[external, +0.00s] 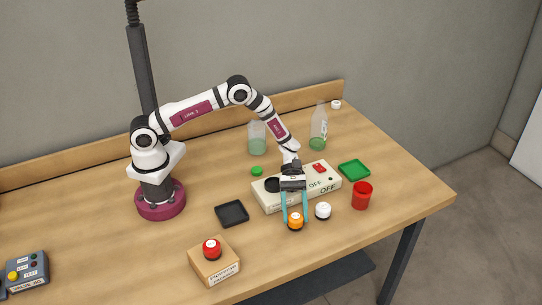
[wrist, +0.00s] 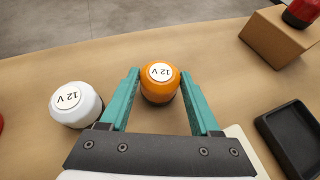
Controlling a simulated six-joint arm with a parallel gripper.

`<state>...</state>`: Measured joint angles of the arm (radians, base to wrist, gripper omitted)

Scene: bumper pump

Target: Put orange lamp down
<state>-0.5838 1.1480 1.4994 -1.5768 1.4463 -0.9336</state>
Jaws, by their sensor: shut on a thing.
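The orange lamp (external: 295,221) is a small round lamp with a dark base and a white top. In the wrist view the orange lamp (wrist: 160,82) is upright, its top marked "12 V", between the two teal fingers. My gripper (external: 294,217) points down and is shut on the lamp, in front of the white OFF panel (external: 272,201). The lamp is at or very near the table top; I cannot tell whether its base touches. In the wrist view my gripper (wrist: 160,95) has a finger on each side of it.
A white lamp (external: 323,211) stands close to the right, with a red cup (external: 362,195) beyond it. A green tray (external: 354,171) lies behind.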

